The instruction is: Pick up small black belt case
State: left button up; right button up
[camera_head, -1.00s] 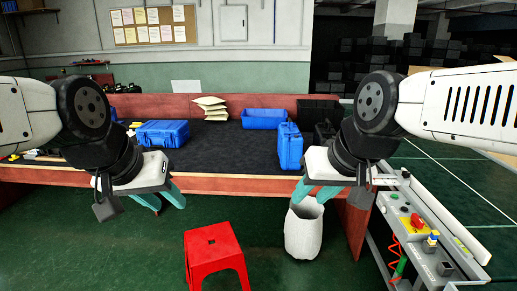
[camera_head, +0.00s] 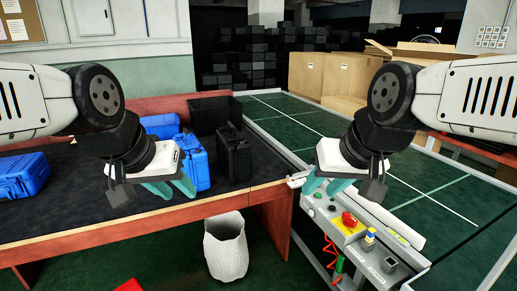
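A small black case (camera_head: 233,153) stands upright on the dark table top, near its right end. A blue case (camera_head: 193,163) stands upright just left of it, partly hidden by my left gripper. My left gripper (camera_head: 172,190) is in front of the blue case in the picture, its teal fingers apart and nothing seen between them. My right gripper (camera_head: 323,186) is over the near end of the green conveyor, right of the black case. Its teal fingers look apart and empty.
A black bin (camera_head: 213,108) stands behind the black case, and a blue bin (camera_head: 160,122) is left of it. Another blue case (camera_head: 22,176) lies at left. A control box (camera_head: 343,222) is at the conveyor's near end. A white basket (camera_head: 227,247) is on the floor.

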aim_at(234, 151)
jog(key=i+z, duration=0.15)
jog(key=i, duration=0.8)
jog(key=i+u, duration=0.45)
jog(key=i+l+u, duration=0.2)
jog(key=i+u, duration=0.25)
jog(key=i, duration=0.2)
